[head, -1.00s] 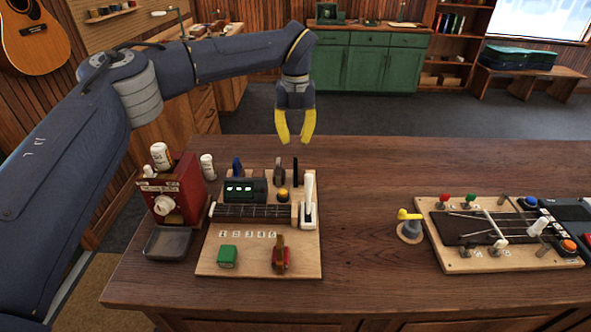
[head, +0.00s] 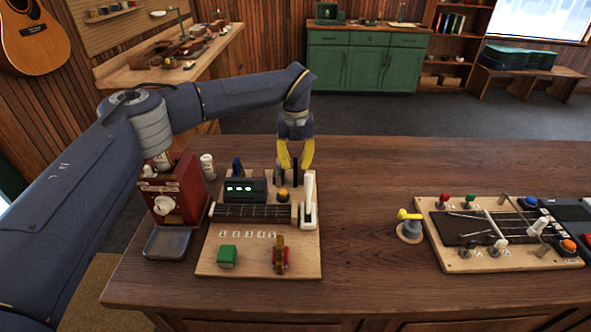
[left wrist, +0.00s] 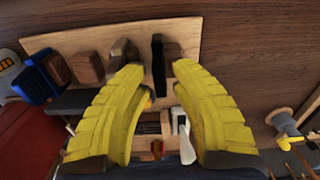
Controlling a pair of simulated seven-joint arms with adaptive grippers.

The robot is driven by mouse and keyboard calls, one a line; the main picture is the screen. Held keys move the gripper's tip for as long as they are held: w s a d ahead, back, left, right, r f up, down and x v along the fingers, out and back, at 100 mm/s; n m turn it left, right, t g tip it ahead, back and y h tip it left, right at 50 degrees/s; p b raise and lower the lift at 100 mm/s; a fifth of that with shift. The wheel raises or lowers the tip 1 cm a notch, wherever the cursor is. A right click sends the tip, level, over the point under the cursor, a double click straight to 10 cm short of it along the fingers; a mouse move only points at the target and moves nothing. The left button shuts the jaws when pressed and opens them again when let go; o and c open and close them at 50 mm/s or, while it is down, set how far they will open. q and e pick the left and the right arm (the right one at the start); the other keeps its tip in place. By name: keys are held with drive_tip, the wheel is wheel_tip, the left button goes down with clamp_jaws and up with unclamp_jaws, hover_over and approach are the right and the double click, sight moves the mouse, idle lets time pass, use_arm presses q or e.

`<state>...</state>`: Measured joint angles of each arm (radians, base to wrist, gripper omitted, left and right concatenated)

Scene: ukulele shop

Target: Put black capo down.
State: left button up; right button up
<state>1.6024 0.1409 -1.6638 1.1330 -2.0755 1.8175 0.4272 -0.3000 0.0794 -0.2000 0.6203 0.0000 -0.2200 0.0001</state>
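The black capo (head: 295,171) stands upright at the back right of the wooden board (head: 215,262). It also shows in the left wrist view (left wrist: 158,64) as a narrow dark upright piece. My left gripper (head: 295,164) is open above the back of the board, with its yellow fingertips on either side of the black capo. In the left wrist view the gripper (left wrist: 158,72) shows a gap between each fingertip and the capo. My right gripper is not in view.
A blue capo (head: 237,165) and a brownish one (head: 278,171) stand left of the black capo. A white lever (head: 309,200) stands in front. A red box (head: 178,195) is at left. A second board (head: 455,258) lies at right.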

sight(295, 160)
use_arm(q)
drive_tip(key=shift+f, duration=0.3)
drive_tip(key=shift+c, duration=0.3)
clamp_jaws()
drive_tip(key=shift+r, duration=0.15)
wheel_tip(295, 160, up, 20)
idle(0.5)
